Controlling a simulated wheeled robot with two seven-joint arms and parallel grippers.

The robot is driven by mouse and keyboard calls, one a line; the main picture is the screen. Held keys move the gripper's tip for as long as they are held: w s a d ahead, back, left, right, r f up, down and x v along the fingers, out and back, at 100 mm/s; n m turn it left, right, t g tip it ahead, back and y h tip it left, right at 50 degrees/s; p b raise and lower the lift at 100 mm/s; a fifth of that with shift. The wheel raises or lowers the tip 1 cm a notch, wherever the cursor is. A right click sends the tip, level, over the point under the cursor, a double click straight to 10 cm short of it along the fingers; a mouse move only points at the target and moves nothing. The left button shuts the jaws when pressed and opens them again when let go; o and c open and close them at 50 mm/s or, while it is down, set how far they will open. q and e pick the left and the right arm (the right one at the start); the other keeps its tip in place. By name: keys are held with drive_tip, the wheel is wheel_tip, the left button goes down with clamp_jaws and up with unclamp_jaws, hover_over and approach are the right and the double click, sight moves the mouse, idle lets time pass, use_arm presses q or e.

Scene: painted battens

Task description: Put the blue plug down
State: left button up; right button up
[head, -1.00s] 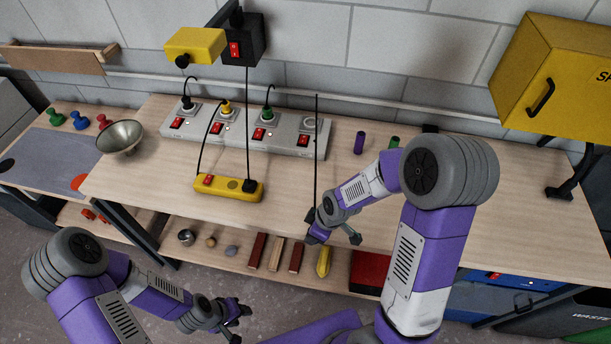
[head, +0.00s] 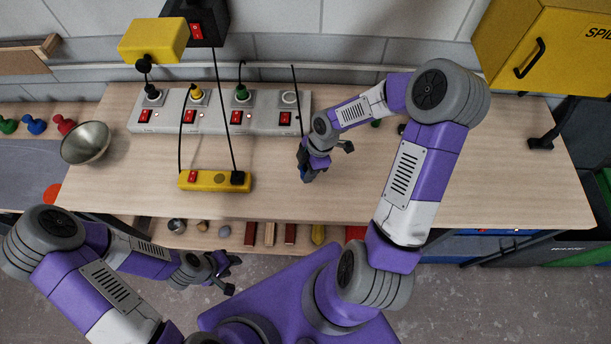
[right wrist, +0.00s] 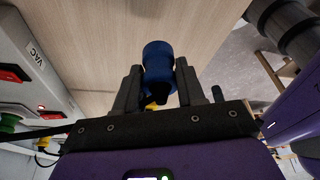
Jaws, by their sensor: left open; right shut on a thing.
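My right gripper (head: 307,174) is shut on the blue plug (right wrist: 158,62), which sits between its fingers in the right wrist view. The pale wooden bench top (head: 270,195) lies beyond the plug; I cannot tell whether the plug touches it. In the head view the plug is mostly hidden by the gripper, right of the yellow power strip (head: 208,181). A black cord (head: 295,80) rises behind the gripper. My left gripper (head: 230,276) is open and empty, low in front of the bench.
A metal bowl (head: 86,143) is at the left. A shelf below holds several small items. The bench right of my right arm looks clear.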

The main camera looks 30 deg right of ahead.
drive_tip(key=shift+w+f, duration=0.15)
drive_tip(key=shift+f, duration=2.15)
drive_tip(key=shift+b, duration=0.3)
drive_tip(key=shift+f+b, duration=0.45)
drive_tip(key=shift+f, duration=0.15)
drive_tip(key=o, duration=1.2)
drive_tip(key=shift+c, duration=0.2)
drive_tip(key=shift+r, duration=0.15)
drive_tip(key=shift+r+p, duration=0.25)
drive_tip(key=shift+p, duration=0.05)
drive_tip(key=p+v, duration=0.2)
drive_tip(key=v, duration=1)
drive_tip(key=shift+r, duration=0.25)
